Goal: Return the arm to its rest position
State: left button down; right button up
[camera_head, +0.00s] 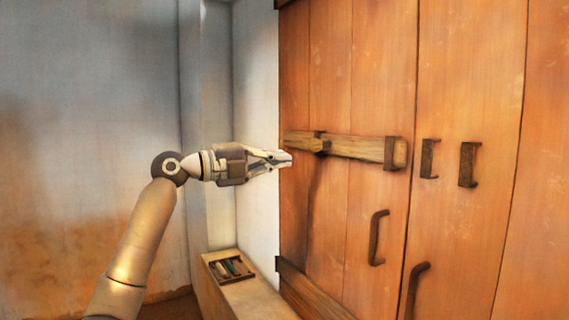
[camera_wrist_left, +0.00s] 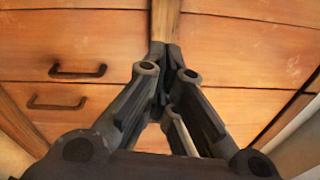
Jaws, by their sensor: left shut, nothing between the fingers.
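My left arm (camera_head: 145,235) comes in from the lower left in the head view and reaches out to the right. My left gripper (camera_head: 285,158) is shut and empty, held in front of the left edge of the wooden door. In the left wrist view its fingertips (camera_wrist_left: 166,52) meet, with the wooden bar (camera_wrist_left: 165,20) appearing just beyond them. I cannot tell whether the tips touch the bar. The bar (camera_head: 350,146) lies across the left door leaf in its dark brackets. My right gripper is in neither view.
The right door leaf (camera_head: 480,90) has two empty brackets (camera_head: 468,165). Dark handles (camera_head: 377,238) stick out lower on both leaves. A ledge (camera_head: 262,297) below the gripper bears a small box (camera_head: 228,267) of several items. Open space lies before the grey wall (camera_head: 90,100) at left.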

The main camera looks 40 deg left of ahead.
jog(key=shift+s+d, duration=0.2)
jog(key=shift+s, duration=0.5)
